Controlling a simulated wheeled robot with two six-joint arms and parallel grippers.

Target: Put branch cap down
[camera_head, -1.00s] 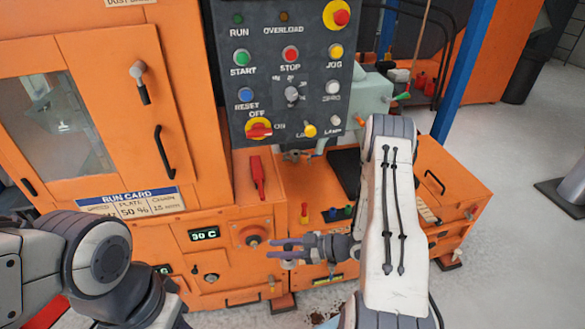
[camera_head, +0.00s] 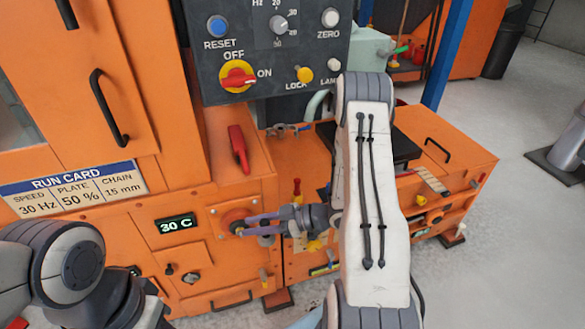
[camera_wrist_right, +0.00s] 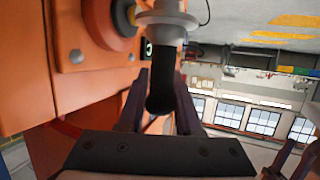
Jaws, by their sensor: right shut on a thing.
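The branch cap, which I take to be a grey flanged piece (camera_wrist_right: 166,18) with a black stem (camera_wrist_right: 161,90), shows in the right wrist view. My right gripper (camera_wrist_right: 158,95) is shut on it, with the black stem between the two dark fingers. In the head view the right gripper (camera_head: 246,226) reaches left to a round red fitting (camera_head: 231,217) on the orange machine front. The same red fitting is close beside the cap in the wrist view (camera_wrist_right: 108,22). I cannot tell whether the cap touches it.
The orange machine (camera_head: 90,220) fills the left and middle. A control panel (camera_head: 270,50) hangs above my right gripper. A red handle (camera_head: 238,148) lies on a ledge just above it. A low orange cabinet (camera_head: 450,160) stands to the right. Grey floor (camera_head: 520,240) is open beyond.

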